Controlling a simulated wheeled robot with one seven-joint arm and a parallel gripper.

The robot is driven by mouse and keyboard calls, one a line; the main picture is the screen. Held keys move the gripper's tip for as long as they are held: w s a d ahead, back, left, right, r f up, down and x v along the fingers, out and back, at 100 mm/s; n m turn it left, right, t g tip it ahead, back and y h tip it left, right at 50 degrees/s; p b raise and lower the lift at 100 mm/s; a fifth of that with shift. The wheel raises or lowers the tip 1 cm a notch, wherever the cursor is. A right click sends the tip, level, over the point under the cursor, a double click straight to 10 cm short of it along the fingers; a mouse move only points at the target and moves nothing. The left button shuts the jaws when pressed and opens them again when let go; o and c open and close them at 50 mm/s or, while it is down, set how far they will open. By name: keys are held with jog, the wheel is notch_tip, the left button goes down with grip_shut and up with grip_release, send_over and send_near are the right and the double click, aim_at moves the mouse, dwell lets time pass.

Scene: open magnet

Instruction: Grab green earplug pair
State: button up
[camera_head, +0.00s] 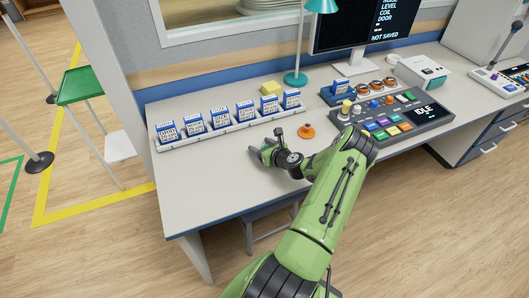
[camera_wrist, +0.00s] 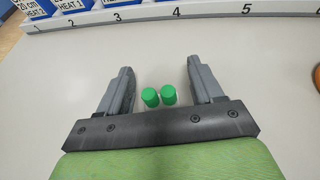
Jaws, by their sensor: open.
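The green earplug pair (camera_wrist: 159,96) shows in the wrist view as two small green cylinders side by side on the pale desk. My gripper (camera_wrist: 160,85) is open, with one grey finger to the left of the pair and one to the right. The pair lies between the fingers, close to the palm edge, with a gap on each side. In the head view my gripper (camera_head: 258,151) is low over the desk, in front of the numbered rack. I cannot make out the earplugs in the head view.
A white numbered rack (camera_head: 225,128) with several blue-white boxes stands behind my gripper. An orange knob-like object (camera_head: 306,131) is to the right, near a control console (camera_head: 393,119). The desk's left front is clear.

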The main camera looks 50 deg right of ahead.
jog(key=c, duration=1.1)
jog(key=shift+o, duration=0.2)
jog(key=shift+r, duration=0.15)
